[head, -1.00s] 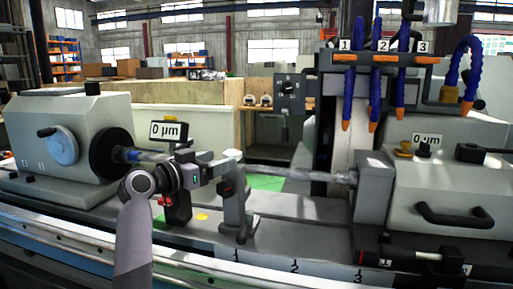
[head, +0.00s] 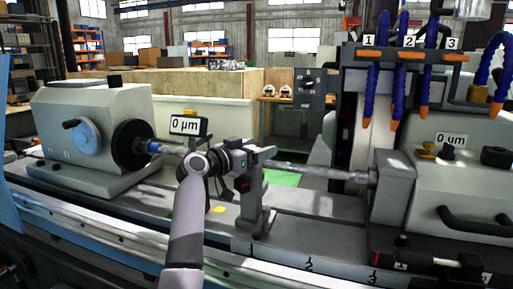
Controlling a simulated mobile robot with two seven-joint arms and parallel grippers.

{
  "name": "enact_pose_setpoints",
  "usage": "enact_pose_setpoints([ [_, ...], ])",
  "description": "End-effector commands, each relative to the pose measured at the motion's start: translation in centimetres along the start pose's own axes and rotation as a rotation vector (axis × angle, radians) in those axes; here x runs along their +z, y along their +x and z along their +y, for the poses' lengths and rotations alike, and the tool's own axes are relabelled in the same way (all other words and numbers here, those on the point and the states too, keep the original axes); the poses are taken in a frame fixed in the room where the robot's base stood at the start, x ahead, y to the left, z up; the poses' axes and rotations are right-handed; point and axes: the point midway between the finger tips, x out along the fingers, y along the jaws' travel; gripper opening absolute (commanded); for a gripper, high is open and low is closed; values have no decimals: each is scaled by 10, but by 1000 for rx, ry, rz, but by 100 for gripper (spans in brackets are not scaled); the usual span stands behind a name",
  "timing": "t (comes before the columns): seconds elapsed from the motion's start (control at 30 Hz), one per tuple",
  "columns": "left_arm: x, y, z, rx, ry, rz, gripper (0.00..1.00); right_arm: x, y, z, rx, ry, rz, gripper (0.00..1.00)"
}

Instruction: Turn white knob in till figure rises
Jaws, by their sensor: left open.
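My left gripper (head: 262,156) reaches in from the lower left, with its wrist in front of the workpiece. Its fingers point right at the top of a grey upright rest (head: 254,208) on the machine bed, and it is open. No white knob shows clearly; the gripper covers the top of the rest, and I cannot tell whether it touches anything there. A display reading 0 µm (head: 185,125) stands behind my wrist. A second display reading 0 µm (head: 450,139) is on the right housing. My right gripper is not in view.
A long shaft (head: 310,171) runs between the left headstock (head: 95,125) and the grey block (head: 392,185) at right. Blue hoses (head: 404,70) with orange tips hang above. The bed front carries marks 1, 2 and 3.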

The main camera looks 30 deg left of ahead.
Motion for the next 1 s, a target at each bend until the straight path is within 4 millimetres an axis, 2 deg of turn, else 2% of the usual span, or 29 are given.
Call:
enact_pose_setpoints([
  [0.17, 0, 0, 0, 0, 0, 0, 74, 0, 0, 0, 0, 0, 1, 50],
  [0.23, 0, 0, 0, 0, 0, 1, 57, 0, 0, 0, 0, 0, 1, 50],
  [0.33, 0, 0, 0, 0, 0, 1, 25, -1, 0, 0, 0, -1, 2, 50],
  [0.37, 0, 0, 0, 0, 0, 1, 22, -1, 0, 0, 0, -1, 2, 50],
  [0.67, 2, 0, 0, 28, 2, 1, 22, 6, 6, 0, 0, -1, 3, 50],
  [1.0, 6, -1, 2, 225, 4, 0, 22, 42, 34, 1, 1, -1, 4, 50],
])
